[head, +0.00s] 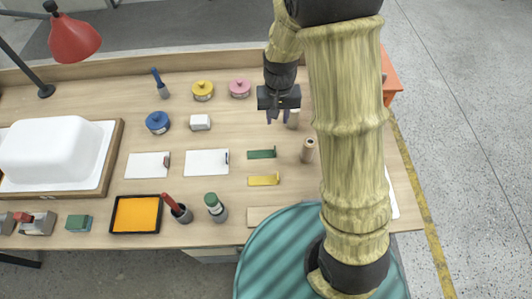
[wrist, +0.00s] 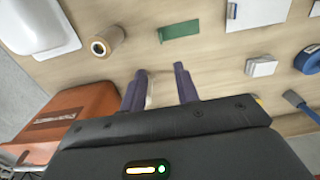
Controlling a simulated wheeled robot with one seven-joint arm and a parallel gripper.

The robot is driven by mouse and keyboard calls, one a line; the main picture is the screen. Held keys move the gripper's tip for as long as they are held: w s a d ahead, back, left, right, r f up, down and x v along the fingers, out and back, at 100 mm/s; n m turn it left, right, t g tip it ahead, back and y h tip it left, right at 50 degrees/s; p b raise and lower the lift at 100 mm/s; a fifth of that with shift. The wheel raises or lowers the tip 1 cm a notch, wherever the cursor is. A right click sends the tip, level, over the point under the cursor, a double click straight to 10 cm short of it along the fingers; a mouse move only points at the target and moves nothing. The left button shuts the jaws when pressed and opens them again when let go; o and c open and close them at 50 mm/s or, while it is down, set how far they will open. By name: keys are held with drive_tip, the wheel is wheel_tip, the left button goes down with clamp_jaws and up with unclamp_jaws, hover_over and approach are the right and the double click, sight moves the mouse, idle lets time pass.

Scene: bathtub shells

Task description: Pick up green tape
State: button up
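The green tape (head: 262,154) is a flat dark green strip with a small raised end, lying on the wooden table. It also shows in the wrist view (wrist: 180,30), at the top, beyond the fingertips. My gripper (head: 277,119) hangs over the table behind the green strip, apart from it. In the wrist view, the two dark purple fingers (wrist: 161,78) are spread, with nothing seen gripped. A small pale thing shows low between them, partly hidden.
A yellow strip (head: 263,180) lies in front of the green one. A tan roll (head: 308,151) stands to its right, and another tan cylinder (head: 293,120) is beside my gripper. A white card (head: 206,162) lies to the left. An orange box (wrist: 75,125) stands beside the table.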

drive_tip(key=p, duration=0.2)
hover_over(274, 148)
drive_tip(key=s, duration=0.1)
drive_tip(key=f, duration=1.2)
drive_tip(key=shift+s+d+f, duration=0.1)
drive_tip(key=shift+s+d, duration=0.05)
drive_tip(key=shift+d, duration=0.05)
wheel_tip(274, 148, down, 4)
drive_tip(key=shift+f+p, duration=0.15)
drive_tip(key=shift+p, duration=0.5)
drive_tip(key=shift+a+f, duration=0.2)
drive_tip(key=shift+f, duration=0.25)
drive_tip(key=shift+d, duration=0.3)
drive_tip(key=shift+s+a, duration=0.1)
